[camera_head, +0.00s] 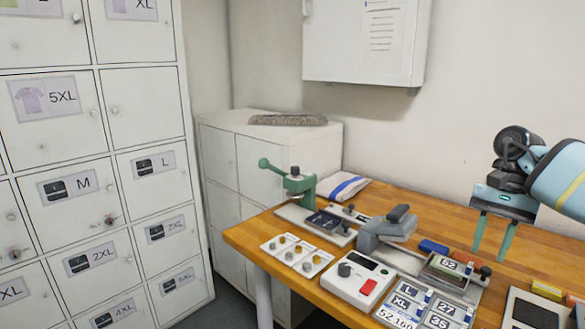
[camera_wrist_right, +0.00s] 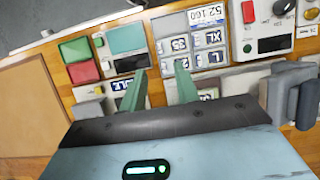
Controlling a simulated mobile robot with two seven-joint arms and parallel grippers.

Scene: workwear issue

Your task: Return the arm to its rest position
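My right arm (camera_head: 560,180) comes in from the right edge of the head view, blue with dark joints. My right gripper (camera_head: 493,240) points down above the right part of the wooden table (camera_head: 262,235). Its two green fingers are apart with nothing between them. In the right wrist view the gripper (camera_wrist_right: 160,88) is also open, above the size tags and small devices. My left arm and left gripper are not in view.
A lever press (camera_head: 297,185), a grey device (camera_head: 388,228), a white box with a red button (camera_head: 358,280) and a tag tray (camera_head: 425,305) crowd the table. Lockers (camera_head: 150,100) stand left, a low cabinet (camera_head: 270,140) behind. A white wall cabinet (camera_head: 340,40) hangs above.

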